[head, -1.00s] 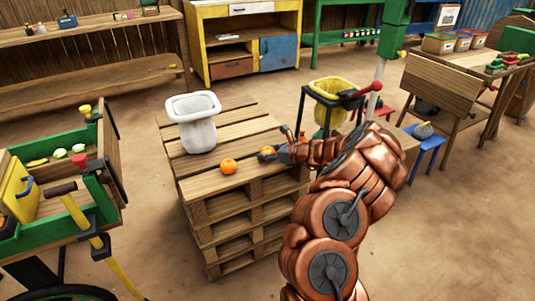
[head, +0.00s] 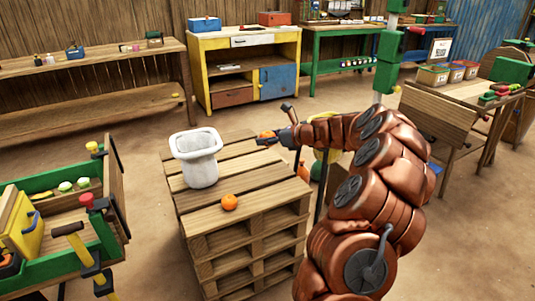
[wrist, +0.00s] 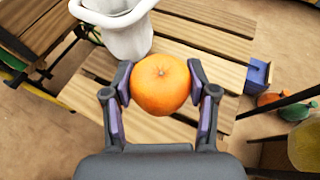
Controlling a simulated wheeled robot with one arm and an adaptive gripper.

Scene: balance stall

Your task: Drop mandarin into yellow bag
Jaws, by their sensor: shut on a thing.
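My gripper (wrist: 160,90) is shut on an orange mandarin (wrist: 160,82), held between its two fingers above the pallet stack. In the head view the held mandarin (head: 266,135) shows at the end of my arm, over the pallet's far right edge. A second mandarin (head: 229,202) lies on the pallet near its front. The yellow bag (head: 318,168) is mostly hidden behind my arm, to the right of the pallet. A yellowish rounded surface, likely the bag, shows at the right edge of the wrist view (wrist: 305,145).
A green cart (head: 70,245) stands at the left. A yellow cabinet (head: 226,62) is at the back. Open floor lies between.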

